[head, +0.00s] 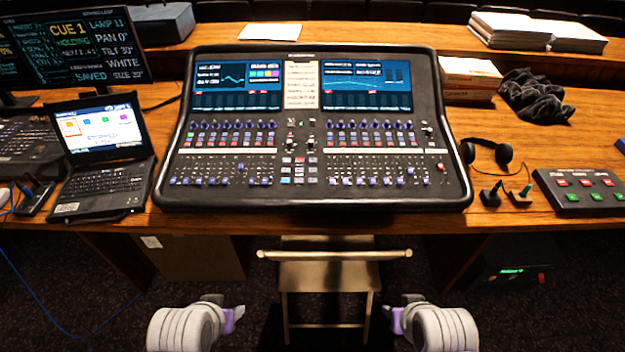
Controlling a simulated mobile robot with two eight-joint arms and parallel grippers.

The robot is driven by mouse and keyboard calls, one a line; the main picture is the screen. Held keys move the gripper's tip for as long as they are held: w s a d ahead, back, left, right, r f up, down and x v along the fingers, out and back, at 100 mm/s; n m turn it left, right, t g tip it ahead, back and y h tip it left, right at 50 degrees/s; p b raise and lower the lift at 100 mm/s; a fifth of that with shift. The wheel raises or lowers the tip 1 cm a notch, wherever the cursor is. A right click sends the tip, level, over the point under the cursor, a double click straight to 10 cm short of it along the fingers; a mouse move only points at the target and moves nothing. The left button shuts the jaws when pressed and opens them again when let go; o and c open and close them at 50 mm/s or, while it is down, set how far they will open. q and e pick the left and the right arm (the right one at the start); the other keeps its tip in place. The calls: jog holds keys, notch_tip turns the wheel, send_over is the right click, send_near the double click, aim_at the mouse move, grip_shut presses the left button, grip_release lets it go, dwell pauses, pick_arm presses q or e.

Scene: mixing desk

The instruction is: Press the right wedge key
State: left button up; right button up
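I cannot single out the right wedge key, as the labels are too small to read. A dark key box (585,192) with a row of red keys and a row of green keys lies at the right end of the desk. The mixing console (460,192), with many small keys, knobs and faders, fills the desk's middle. My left gripper (237,317) and my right gripper (396,318) are low in front of the desk, either side of the chair. Both are apart from the desk and touch no key. Their purple fingertips are small, so their opening is unclear.
A chair (330,270) stands at the desk's front. A laptop (105,182) is left of the console. Black cloth (537,95) and a white box (470,72) lie behind.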

jog(key=shift+w, duration=0.1)
grip_shut()
dwell(1.3)
